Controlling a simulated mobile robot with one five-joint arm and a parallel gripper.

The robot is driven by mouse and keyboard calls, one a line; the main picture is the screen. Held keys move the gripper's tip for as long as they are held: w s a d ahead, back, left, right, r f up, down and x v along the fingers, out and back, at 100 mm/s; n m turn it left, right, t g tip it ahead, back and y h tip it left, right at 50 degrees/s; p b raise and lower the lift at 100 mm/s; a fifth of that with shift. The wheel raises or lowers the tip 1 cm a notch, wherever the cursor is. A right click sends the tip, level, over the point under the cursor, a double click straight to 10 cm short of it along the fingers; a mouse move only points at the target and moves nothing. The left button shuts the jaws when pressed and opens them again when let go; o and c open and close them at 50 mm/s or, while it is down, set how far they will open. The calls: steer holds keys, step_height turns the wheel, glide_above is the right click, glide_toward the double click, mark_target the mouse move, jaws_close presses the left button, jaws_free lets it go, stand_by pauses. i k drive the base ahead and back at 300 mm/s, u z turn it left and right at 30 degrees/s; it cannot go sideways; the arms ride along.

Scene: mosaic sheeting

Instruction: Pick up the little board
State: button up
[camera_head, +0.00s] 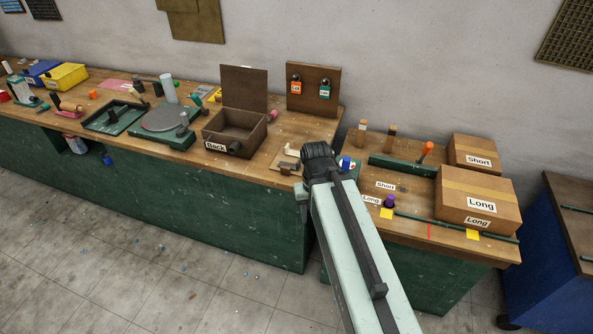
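My arm reaches out from the bottom of the head view, and its dark end with my gripper (318,156) is over the right end of the long workbench. The fingers are hidden, so I cannot tell if they hold anything. Just left of it, near the bench's front edge, lies a small flat brown piece (286,168), which may be the little board. Small pale and brown items sit on or beside it. It is partly close to my arm's end, and I cannot tell whether they touch.
Left of that stands an open wooden box (225,140) labelled Back. An upright panel (314,85) with two tags stands behind. To the right, a lower bench holds cardboard boxes (478,205) labelled Long and Short, and a green rail (402,164). A blue cabinet (550,270) stands far right.

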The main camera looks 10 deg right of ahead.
mark_target(285, 170)
steer(key=u, duration=2.55)
steer(key=i, duration=2)
steer(key=z, duration=2.55)
steer(key=i, duration=1.05)
steer(key=u, duration=0.1)
